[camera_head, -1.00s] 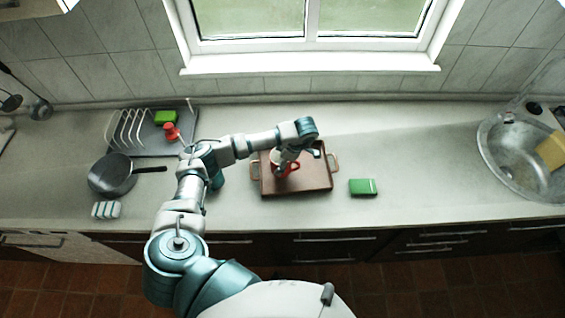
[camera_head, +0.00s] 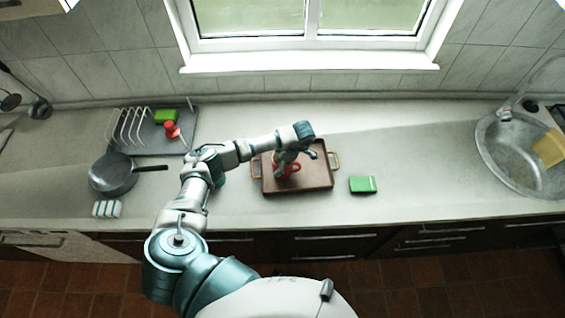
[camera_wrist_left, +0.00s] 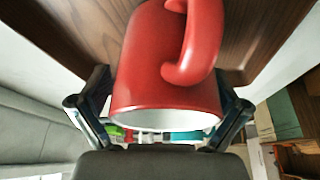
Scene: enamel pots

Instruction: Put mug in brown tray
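The red mug (camera_head: 291,168) with a white inside is over the brown tray (camera_head: 315,183) in the head view. My left gripper (camera_head: 287,160) is at the mug. In the left wrist view the mug (camera_wrist_left: 160,65) fills the middle, its rim toward my palm and its handle toward the top. The fingers of my left gripper (camera_wrist_left: 162,100) lie against both sides of the mug. The tray's wooden-brown surface (camera_wrist_left: 62,30) shows behind it. Whether the mug's base touches the tray is hidden. My right gripper is not in view.
A green box (camera_head: 363,185) lies right of the tray. A dish rack (camera_head: 128,128) with a green sponge and red-topped item stands left. A dark pan (camera_head: 113,174) and striped sponge (camera_head: 107,209) are nearer.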

